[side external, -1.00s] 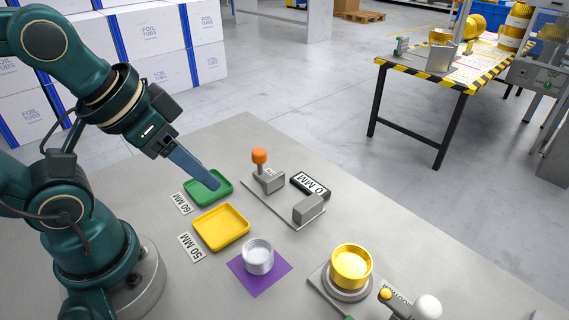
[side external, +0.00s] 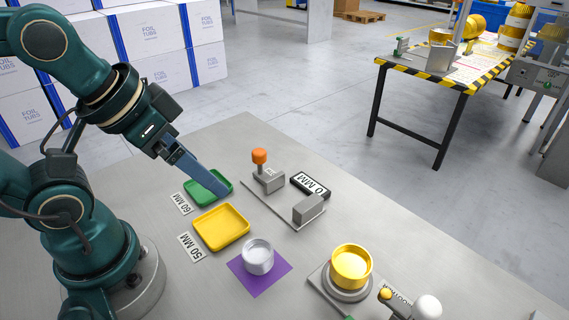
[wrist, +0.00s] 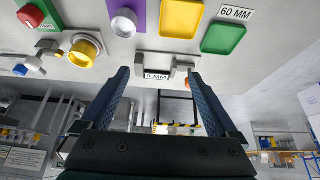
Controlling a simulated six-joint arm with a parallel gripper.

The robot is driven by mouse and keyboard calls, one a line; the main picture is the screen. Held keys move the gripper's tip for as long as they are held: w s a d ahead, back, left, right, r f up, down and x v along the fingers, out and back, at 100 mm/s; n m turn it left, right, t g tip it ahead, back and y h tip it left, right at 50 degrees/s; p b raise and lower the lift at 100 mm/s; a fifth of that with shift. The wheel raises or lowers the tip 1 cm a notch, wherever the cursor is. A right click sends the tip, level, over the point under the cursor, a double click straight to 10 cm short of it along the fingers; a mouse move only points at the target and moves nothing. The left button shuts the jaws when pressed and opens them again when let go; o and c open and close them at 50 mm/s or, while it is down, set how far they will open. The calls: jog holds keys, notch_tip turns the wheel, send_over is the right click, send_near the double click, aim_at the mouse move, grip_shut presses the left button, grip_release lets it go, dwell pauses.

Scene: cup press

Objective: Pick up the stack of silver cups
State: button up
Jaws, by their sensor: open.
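The stack of silver cups (side external: 258,258) stands upright on a purple square mat (side external: 262,282) on the grey table. It also shows in the wrist view (wrist: 124,23), at the top left of centre. My gripper (side external: 222,193) is open and empty, above the table near the green tray, behind and to the left of the cups in the side view. In the wrist view my two blue fingers (wrist: 158,74) are spread apart with nothing between them. How many cups are nested cannot be told.
A yellow tray (side external: 221,228) and a green tray (side external: 203,180) lie left of the cups. A grey gauge fixture with an orange knob (side external: 259,156) stands behind. A gold cup (side external: 351,265) sits on a round holder at right, near a white ball knob (side external: 428,307).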

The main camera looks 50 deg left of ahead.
jog(key=w, duration=0.2)
jog(key=m+g, duration=0.3)
jog(key=g, duration=0.2)
send_over(256, 251)
jog(key=f, duration=0.8)
jog(key=shift+w+a+f, duration=0.1)
jog(key=shift+w+f, duration=0.1)
jog(key=shift+f, duration=0.2)
jog(key=shift+s+f+g, duration=0.25)
jog(key=shift+f+g, duration=0.05)
jog(key=shift+f, duration=2.55)
jog(key=c, duration=1.4)
jog(key=shift+r, duration=0.2)
